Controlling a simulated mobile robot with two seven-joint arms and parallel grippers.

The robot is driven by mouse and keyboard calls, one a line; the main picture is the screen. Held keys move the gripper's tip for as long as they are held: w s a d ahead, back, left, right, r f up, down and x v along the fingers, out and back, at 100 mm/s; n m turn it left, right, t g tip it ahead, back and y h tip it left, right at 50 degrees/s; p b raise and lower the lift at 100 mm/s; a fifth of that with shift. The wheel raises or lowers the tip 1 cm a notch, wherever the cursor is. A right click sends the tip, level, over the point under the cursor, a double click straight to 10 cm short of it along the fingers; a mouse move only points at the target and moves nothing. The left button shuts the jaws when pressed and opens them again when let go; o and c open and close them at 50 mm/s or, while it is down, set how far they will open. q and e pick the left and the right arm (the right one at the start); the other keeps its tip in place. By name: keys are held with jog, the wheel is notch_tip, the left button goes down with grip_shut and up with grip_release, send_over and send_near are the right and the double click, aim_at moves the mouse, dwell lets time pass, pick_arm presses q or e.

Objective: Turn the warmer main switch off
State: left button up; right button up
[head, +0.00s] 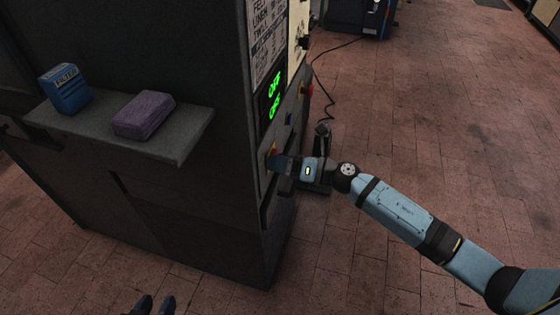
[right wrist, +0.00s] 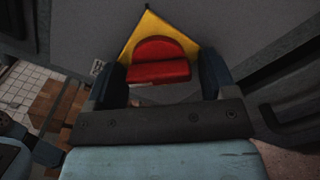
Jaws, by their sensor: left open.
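The main switch is a red knob (right wrist: 160,62) on a yellow plate (right wrist: 142,33) in the right wrist view. Its grip bar lies roughly level across that picture. In the head view only a bit of the switch (head: 272,149) shows on the dark cabinet's panel, mostly hidden by my right gripper (head: 276,163). The right gripper's fingers (right wrist: 163,80) stand apart on both sides of the red knob, with a gap visible at the right finger. My left gripper (head: 153,304) is open and empty at the bottom edge of the head view.
The dark cabinet (head: 170,205) has a green display (head: 273,97); its upper line looks like OFF. Another red control (head: 307,90) sits farther along the panel. A shelf (head: 185,148) holds a blue box (head: 65,90) and a purple block (head: 144,115). Tiled floor at right is mostly clear.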

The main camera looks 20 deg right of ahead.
jog(key=shift+o, duration=0.2)
jog(key=shift+d, duration=0.1)
jog(key=v, duration=1.3)
jog(key=shift+s+d, duration=0.25)
jog(key=shift+a, duration=0.1)
jog(key=s+a+f+m+t+h, duration=0.1)
jog(key=s+a+f+m+h, duration=0.3)
jog(key=m, duration=0.8)
jog(key=s+a+f+m+h, duration=0.1)
jog(key=s+a+m+h, duration=0.2)
jog(key=s+m, duration=0.65)
jog(key=s+a+f+m+t+h, duration=0.1)
jog(key=s+a+f+m+h, duration=0.2)
jog(key=m, duration=1.1)
pick_arm(q)
notch_tip(320, 180, up, 17)
jog(key=s+a+y+p, duration=0.1)
jog(key=a+p, duration=0.1)
jog(key=p, duration=2.6)
jog(key=shift+s+a+g+p, duration=0.25)
jog(key=shift+s+g+p, duration=0.1)
jog(key=shift+g+p, duration=0.05)
pick_arm(e)
notch_tip(320, 180, up, 18)
jog(key=d+g+h, duration=0.1)
jog(key=d, duration=0.1)
jog(key=shift+s+d+f+h, duration=0.2)
jog(key=shift+s+d+h, duration=0.15)
jog(key=shift+s+h, duration=0.05)
